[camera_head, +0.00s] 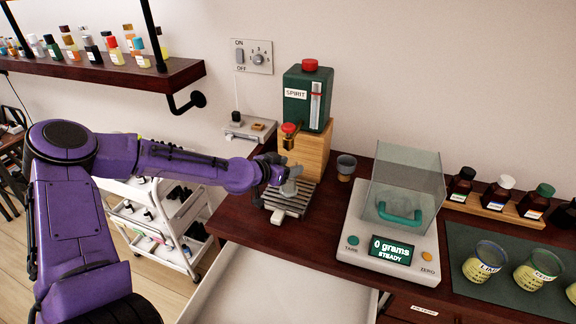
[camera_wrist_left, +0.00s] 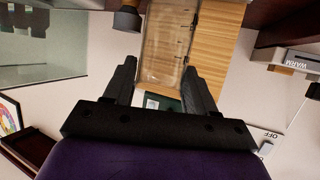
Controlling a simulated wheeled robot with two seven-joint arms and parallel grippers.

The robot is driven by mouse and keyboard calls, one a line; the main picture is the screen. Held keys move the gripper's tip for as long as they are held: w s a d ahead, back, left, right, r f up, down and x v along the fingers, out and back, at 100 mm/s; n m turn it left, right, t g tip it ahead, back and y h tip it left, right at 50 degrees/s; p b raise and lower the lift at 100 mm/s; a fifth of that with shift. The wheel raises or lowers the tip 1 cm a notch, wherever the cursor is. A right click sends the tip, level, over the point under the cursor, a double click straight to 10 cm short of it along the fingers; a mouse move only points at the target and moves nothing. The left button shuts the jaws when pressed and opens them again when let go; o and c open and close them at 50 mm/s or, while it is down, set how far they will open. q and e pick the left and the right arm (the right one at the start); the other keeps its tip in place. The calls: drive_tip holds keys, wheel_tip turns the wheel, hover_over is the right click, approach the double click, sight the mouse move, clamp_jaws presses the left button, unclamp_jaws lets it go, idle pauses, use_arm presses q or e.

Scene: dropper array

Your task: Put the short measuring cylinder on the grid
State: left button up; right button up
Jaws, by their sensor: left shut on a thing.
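My left gripper (camera_head: 275,174) is shut on the short measuring cylinder (camera_head: 290,187), in front of the wooden spirit dispenser. In the left wrist view the cylinder (camera_wrist_left: 166,42) is clear glass and sits between the two dark fingers (camera_wrist_left: 158,88). The slatted metal grid (camera_head: 298,201) lies at the dispenser's foot, and the cylinder is over it. I cannot tell whether its base touches the slats. My right gripper is not in view.
The spirit dispenser (camera_head: 307,98) has a green tank and red caps. A small grey cup (camera_head: 346,166) stands right of it, then a scale (camera_head: 388,240) with a clear shield. An open drawer (camera_head: 270,290) juts out below. A bottle shelf (camera_head: 110,74) hangs at upper left.

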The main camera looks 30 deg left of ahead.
use_arm(q)
drive_tip(key=shift+d+f+b, duration=0.1)
drive_tip(key=shift+f+b, duration=0.1)
drive_tip(key=shift+b, duration=0.15)
drive_tip(key=o, duration=1.4)
drive_tip(key=shift+r+p, duration=0.35)
drive_tip(key=shift+p, duration=0.05)
drive_tip(key=shift+s+r, duration=0.15)
drive_tip(key=shift+s, duration=0.1)
drive_tip(key=p+v, duration=0.2)
drive_tip(key=v, duration=0.3)
drive_tip(key=p+v, duration=0.2)
drive_tip(key=v, duration=0.4)
drive_tip(key=shift+s+p, duration=0.25)
drive_tip(key=shift+p, duration=0.1)
